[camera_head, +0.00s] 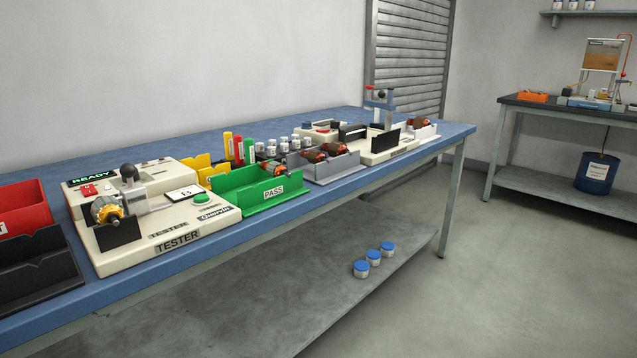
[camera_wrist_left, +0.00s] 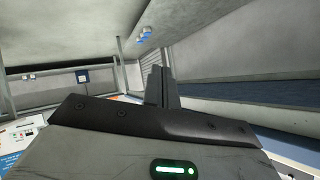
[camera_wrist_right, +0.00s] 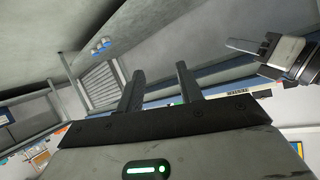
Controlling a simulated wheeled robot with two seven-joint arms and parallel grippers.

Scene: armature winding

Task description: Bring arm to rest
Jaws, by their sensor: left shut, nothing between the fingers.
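Neither of my arms shows in the head view. In the left wrist view my left gripper (camera_wrist_left: 160,72) has its two dark fingers together with nothing between them. In the right wrist view my right gripper (camera_wrist_right: 160,75) has its fingers apart, with an empty gap between them. My left gripper also shows in the right wrist view (camera_wrist_right: 231,43) at the upper right, its fingers together and clear of the right gripper. Both grippers appear apart from the bench and everything on it.
The blue bench (camera_head: 270,143) carries the tester (camera_head: 180,228) with an orange-and-metal part in it, a green PASS bin (camera_head: 262,197), a red bin (camera_head: 22,208), a black bin (camera_head: 38,270) and a grey bin (camera_head: 325,172). Several white-and-blue jars (camera_head: 374,257) stand on the lower shelf. Floor at right is clear.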

